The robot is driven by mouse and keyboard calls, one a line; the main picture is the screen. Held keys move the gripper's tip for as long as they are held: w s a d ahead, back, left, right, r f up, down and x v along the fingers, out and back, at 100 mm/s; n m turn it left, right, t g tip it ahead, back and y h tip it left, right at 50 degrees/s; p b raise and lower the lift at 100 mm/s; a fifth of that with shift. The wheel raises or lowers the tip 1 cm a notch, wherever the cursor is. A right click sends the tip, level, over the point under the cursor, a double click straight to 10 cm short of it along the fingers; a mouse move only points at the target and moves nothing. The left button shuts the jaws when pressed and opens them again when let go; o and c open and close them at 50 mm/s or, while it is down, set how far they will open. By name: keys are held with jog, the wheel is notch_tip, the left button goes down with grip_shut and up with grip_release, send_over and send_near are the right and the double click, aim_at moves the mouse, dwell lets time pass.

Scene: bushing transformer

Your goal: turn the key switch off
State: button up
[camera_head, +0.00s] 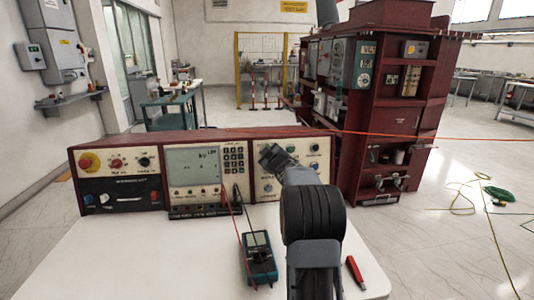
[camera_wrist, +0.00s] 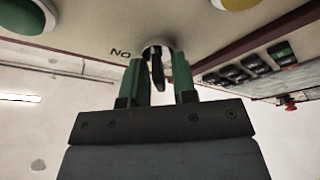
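In the wrist view a dark key (camera_wrist: 157,72) sits in a round metal switch collar on the panel, with an upside-down "ON" label beside it. My gripper (camera_wrist: 158,62) has its two green fingers on either side of the key, with a visible gap to each side. In the head view my gripper (camera_head: 270,154) is at the right part of the front face of the control console (camera_head: 120,205). There the gripper hides the key switch.
A teal multimeter (camera_head: 259,258) with red and black leads and a red pen-like tool (camera_head: 355,272) lie on the white table (camera_head: 150,260). In the wrist view a green button (camera_wrist: 25,14) and a yellow one are near the switch. A dark red cabinet (camera_head: 400,125) stands behind.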

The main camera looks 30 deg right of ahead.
jog(key=shift+o, duration=0.5)
jog(key=v, duration=1.3)
jog(key=shift+s, duration=0.4)
jog(key=shift+a, duration=0.15)
